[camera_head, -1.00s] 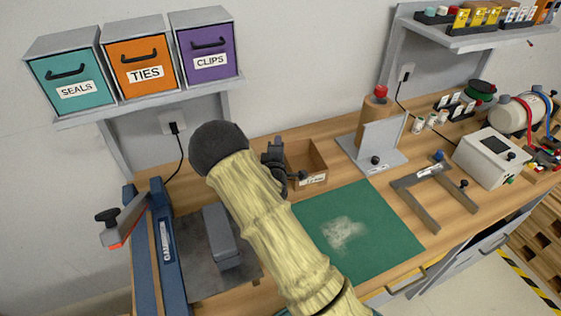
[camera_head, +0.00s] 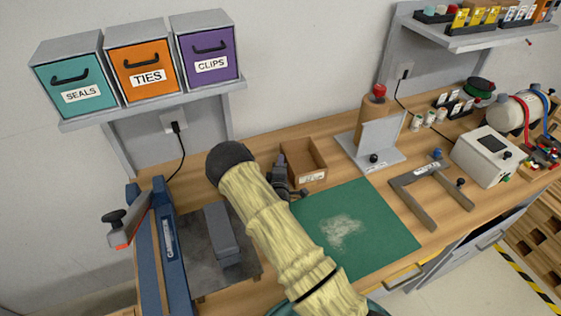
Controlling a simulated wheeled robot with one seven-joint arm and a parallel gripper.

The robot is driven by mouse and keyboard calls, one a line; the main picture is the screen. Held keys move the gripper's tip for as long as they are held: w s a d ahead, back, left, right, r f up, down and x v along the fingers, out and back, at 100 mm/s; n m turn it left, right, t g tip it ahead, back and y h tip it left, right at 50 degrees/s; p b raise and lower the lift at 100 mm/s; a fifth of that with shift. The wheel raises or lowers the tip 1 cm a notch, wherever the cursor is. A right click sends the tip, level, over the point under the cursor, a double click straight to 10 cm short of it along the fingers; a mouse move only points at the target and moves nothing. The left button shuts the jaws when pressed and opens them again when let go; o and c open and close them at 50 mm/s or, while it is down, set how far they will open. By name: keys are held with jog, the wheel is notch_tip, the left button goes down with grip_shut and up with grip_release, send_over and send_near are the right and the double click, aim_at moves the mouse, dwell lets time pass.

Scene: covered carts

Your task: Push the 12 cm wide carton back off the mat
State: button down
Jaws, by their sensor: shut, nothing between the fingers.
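The carton (camera_head: 316,168) is a small open-topped brown box with a white label on its front, too small to read for certain. It stands upright on the wooden bench top, just behind the back edge of the green mat (camera_head: 376,247), with what looks like a narrow strip of wood between them. My gripper (camera_head: 297,193) is shut and empty, low beside the carton's front left corner, near the mat's back left corner. I cannot tell whether it touches the carton. My forearm hides the mat's left part.
A grey stand with a brown cylinder and red knob (camera_head: 380,90) is right of the carton. A grey U-shaped frame (camera_head: 412,195) lies right of the mat. A blue-railed device (camera_head: 170,255) with a grey block is at left.

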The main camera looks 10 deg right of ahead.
jog(key=shift+s+d+f+b, duration=0.1)
jog(key=shift+s+d+b, duration=0.45)
jog(key=shift+d, duration=0.45)
jog(key=shift+s, duration=0.1)
jog(key=shift+a, duration=0.1)
